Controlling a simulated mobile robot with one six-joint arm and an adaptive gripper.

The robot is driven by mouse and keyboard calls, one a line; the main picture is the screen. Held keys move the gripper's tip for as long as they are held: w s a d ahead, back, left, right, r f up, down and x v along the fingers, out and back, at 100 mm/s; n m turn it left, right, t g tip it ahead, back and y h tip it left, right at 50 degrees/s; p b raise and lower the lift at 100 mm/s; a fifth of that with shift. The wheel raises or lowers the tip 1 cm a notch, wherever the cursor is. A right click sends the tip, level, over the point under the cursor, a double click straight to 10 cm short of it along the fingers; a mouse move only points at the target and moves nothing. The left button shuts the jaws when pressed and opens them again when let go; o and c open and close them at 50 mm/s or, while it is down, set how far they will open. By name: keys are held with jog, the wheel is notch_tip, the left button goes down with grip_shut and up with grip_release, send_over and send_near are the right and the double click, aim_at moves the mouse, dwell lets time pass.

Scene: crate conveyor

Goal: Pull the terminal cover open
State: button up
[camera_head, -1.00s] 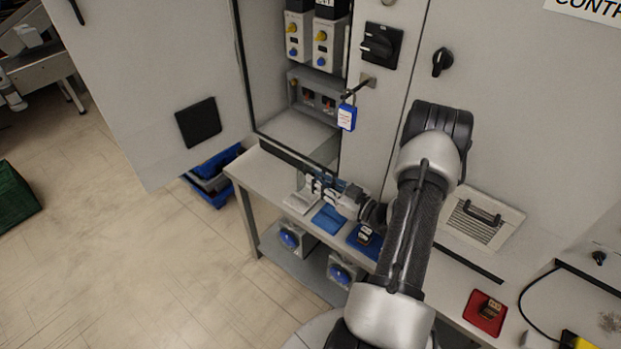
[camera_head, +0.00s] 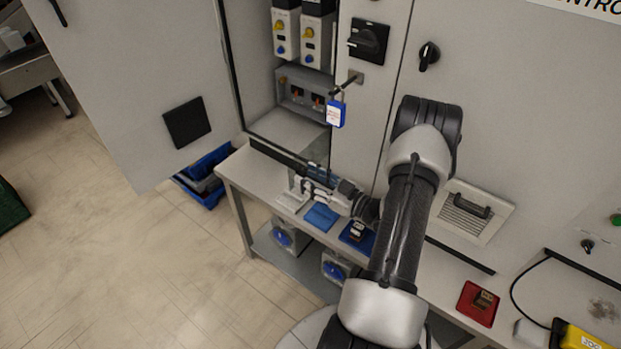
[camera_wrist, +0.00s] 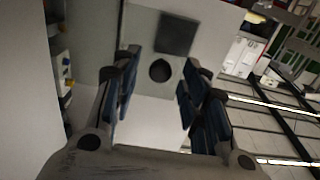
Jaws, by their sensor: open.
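A see-through, faintly green panel (camera_wrist: 140,40) with a dark round knob (camera_wrist: 160,71) shows ahead in the wrist view. It looks like the terminal cover, though I cannot be sure. My gripper (camera_wrist: 161,78) is open, its blue-padded fingers on either side of the knob in the picture. I cannot tell how far off the knob is. In the head view my gripper (camera_head: 312,180) is low in front of the open cabinet, just above the bench. A grey terminal box (camera_head: 303,97) sits inside the cabinet. The cover is hard to make out there.
The cabinet door (camera_head: 120,80) stands open at left. A blue tag (camera_head: 336,113) hangs from a key on the panel beside the opening.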

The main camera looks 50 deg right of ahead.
jog(key=s+d, duration=0.1)
jog(key=s, duration=1.1)
jog(key=shift+d, duration=0.35)
jog(key=shift+w, duration=0.1)
